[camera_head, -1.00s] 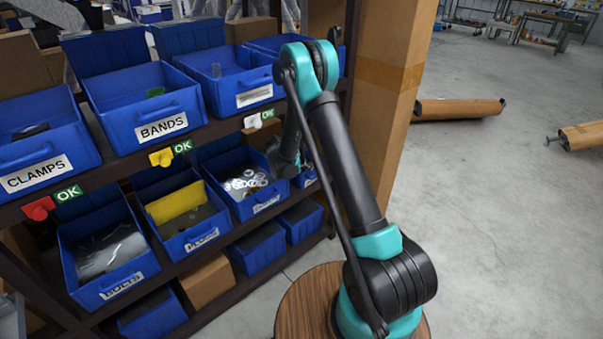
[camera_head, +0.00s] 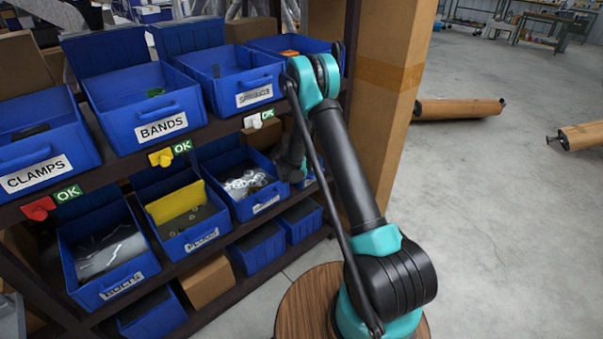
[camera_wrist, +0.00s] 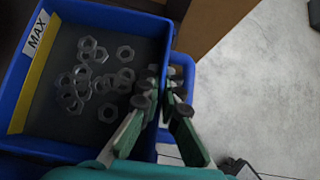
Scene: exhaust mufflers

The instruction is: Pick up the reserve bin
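No readable label names a reserve bin, so I cannot tell which bin it is. In the wrist view, a blue bin (camera_wrist: 75,148) holds several loose metal nuts and has a yellow strip and a "MAX" label on its left side. My gripper (camera_wrist: 163,84) is at this bin's right wall, its fingertips close together with blue rim between them. I cannot tell whether they press on it. A smaller blue bin (camera_wrist: 188,66) shows just beyond the fingers. In the head view, my wrist is at the right end of the middle shelf, beside a blue bin (camera_head: 238,172) with shiny parts.
The rack's upper shelf holds blue bins marked "CLAMPS" (camera_head: 38,172) and "BANDS" (camera_head: 163,127). More blue bins (camera_head: 258,250) and a cardboard box (camera_head: 208,282) sit lower. A tall cardboard-coloured post (camera_head: 388,110) stands right of the rack. The floor at right is mostly open.

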